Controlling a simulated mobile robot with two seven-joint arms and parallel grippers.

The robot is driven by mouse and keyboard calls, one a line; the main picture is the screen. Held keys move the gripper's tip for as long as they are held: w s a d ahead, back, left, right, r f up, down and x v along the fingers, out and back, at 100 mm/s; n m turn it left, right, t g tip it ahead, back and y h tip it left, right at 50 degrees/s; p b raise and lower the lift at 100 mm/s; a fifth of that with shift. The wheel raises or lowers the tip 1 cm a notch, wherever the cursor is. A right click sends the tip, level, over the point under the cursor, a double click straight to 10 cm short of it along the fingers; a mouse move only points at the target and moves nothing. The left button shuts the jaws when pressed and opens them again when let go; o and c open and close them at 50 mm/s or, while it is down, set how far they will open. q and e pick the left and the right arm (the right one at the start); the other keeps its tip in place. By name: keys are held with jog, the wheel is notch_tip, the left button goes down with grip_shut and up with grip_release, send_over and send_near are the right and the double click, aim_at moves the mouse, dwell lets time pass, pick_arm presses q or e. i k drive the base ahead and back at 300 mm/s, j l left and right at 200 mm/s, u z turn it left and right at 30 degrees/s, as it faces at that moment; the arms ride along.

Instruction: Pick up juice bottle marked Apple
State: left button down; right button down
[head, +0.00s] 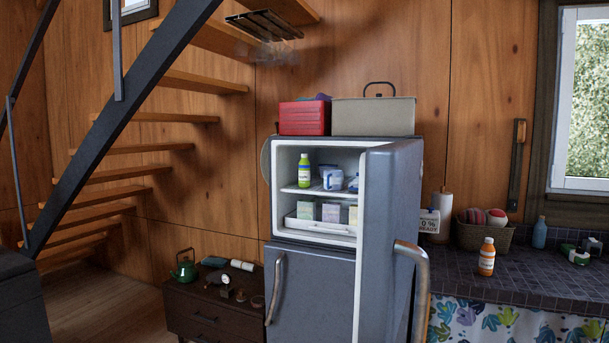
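A green bottle (305,174) with a pale cap stands upright on the upper shelf of the open fridge compartment (279,205), at the left. An orange bottle (487,262) with a white cap and pale label stands upright on the dark tiled counter (455,275) at the right. The writing on both labels is too small to read, so I cannot tell which is marked Apple. Neither of my grippers is in view.
The upper fridge door (390,190) stands open on the right side. A blue-and-white container (333,180) is near the green bottle, with several cartons (331,213) below. A low cabinet (205,318) bears a green kettle (185,268). A basket (482,236) stands behind the orange bottle.

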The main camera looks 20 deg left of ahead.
aim_at(303, 165)
jog(key=i+j+z, duration=0.1)
jog(key=z, duration=0.25)
jog(key=i+j+z, duration=0.1)
jog(key=z, duration=0.25)
jog(key=i+j+z, duration=0.15)
jog(key=j, duration=0.35)
jog(key=i+j+z, duration=0.2)
jog(key=j, duration=0.3)
jog(key=i+j, duration=0.1)
jog(key=j, duration=0.5)
jog(key=i+j, duration=0.1)
jog(key=j, duration=0.5)
jog(key=j+z, duration=0.1)
jog(key=j, duration=0.45)
jog(key=i, duration=0.1)
